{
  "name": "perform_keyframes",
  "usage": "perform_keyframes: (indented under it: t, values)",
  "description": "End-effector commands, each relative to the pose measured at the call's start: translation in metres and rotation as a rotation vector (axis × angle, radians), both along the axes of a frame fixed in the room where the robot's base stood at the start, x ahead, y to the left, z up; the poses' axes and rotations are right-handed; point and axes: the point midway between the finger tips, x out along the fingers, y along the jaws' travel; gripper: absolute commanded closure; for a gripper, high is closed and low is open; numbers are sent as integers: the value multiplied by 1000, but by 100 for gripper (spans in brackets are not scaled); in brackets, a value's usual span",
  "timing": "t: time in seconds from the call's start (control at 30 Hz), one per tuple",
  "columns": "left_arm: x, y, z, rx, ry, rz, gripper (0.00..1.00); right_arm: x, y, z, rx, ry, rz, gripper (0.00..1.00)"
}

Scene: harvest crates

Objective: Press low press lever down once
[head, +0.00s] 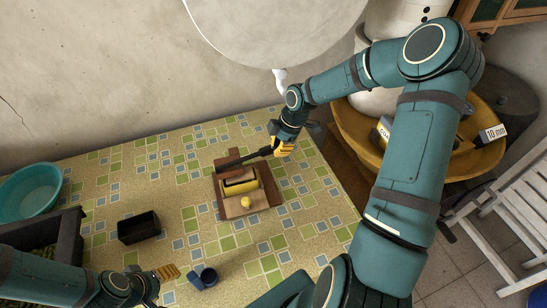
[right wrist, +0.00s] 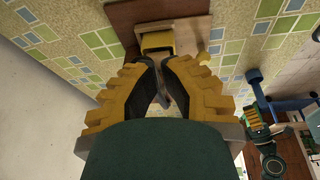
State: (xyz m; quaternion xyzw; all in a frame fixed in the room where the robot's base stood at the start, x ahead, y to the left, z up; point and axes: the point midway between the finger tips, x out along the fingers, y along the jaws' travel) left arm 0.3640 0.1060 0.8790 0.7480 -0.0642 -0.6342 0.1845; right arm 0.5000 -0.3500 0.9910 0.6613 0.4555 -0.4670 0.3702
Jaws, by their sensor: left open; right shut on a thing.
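The low press (head: 224,208) stands on the tiled table, with a brown base and a yellow-and-dark block (head: 239,185) in its middle. Its dark lever (head: 243,159) runs across the back, tilted slightly up towards the right. My right gripper (head: 279,149) is shut on the lever's right end. In the right wrist view the fingers (right wrist: 163,100) close around a dark bar, and the press (right wrist: 185,32) shows beyond them. A small yellow thing (head: 246,202) lies at the press's front. My left gripper (head: 168,272) is open and empty, low at the left, apart from the press.
A black box (head: 138,227) and a small blue cup-like thing (head: 203,277) stand on the table left of the press. A teal basin (head: 30,190) and a dark crate (head: 70,222) are at the far left. A round yellow tray (head: 350,122) and white chair (head: 520,200) are right.

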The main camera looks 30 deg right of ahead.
Motion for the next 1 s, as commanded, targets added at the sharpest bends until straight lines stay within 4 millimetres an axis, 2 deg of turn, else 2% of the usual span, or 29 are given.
perform_keyframes:
  t: [0.1,0.3,1.0]
  values:
    - [0,0,0,0,0,0,38,-3,-6,19,-2,-2,-3,100]
    - [0,0,0,0,0,0,38,-5,-10,36,-1,-1,1,100]
    - [0,0,0,0,0,0,38,-6,-10,38,0,-1,0,100]
